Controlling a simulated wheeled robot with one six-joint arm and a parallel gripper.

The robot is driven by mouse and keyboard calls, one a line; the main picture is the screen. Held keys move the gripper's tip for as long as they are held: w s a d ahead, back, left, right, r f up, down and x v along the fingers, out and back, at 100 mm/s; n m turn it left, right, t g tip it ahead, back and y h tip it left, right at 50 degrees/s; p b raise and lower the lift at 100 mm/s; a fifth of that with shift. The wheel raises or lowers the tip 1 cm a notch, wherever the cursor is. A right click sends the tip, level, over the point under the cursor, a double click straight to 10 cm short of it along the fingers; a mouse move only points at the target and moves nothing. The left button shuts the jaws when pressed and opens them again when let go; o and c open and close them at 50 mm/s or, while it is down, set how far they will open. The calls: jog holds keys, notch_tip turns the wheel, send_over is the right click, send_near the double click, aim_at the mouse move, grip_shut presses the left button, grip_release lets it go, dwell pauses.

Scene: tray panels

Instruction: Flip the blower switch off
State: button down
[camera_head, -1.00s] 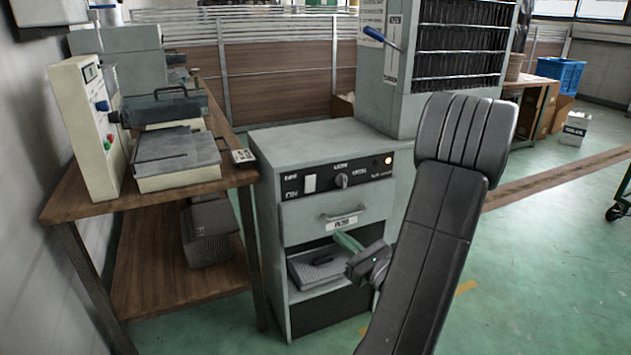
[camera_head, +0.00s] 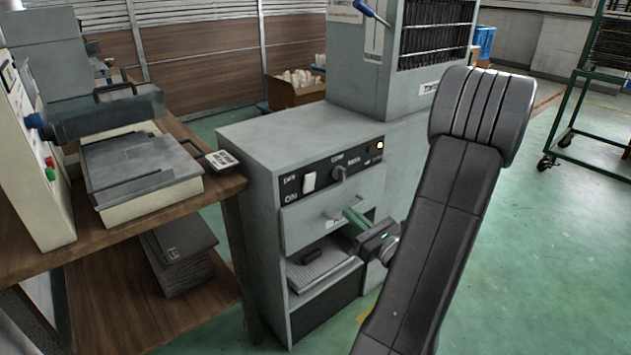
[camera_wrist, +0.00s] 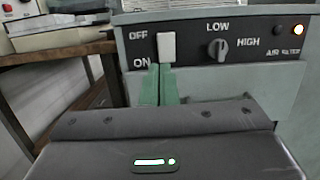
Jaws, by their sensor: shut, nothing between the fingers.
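The blower switch (camera_head: 309,182) is a white rocker on the dark control panel (camera_head: 365,163) of a grey cabinet. It also shows in the wrist view (camera_wrist: 166,47), with OFF beside its top and ON beside its bottom. Which way it is tipped I cannot tell. My gripper (camera_head: 350,214) has green fingers, shut and empty, in front of the drawer front below the panel. In the wrist view its fingertips (camera_wrist: 160,68) appear just under the switch; contact is not clear.
A wooden bench (camera_head: 225,190) with machines stands close on the left. A green-framed rack (camera_head: 590,110) is at the far right. The green floor right of my arm is clear.

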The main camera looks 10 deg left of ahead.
aim_at(308, 176)
jog(key=b+x, duration=0.1)
jog(key=x, duration=1.3)
jog(key=shift+b, duration=0.3)
jog(key=shift+r, duration=0.1)
jog(key=shift+w+a+r+g+h+p, duration=0.15)
jog(key=shift+a+r+g+h+p, duration=0.2)
jog(key=shift+p, duration=0.85)
jog(key=shift+f, duration=0.25)
jog(key=shift+d, duration=0.1)
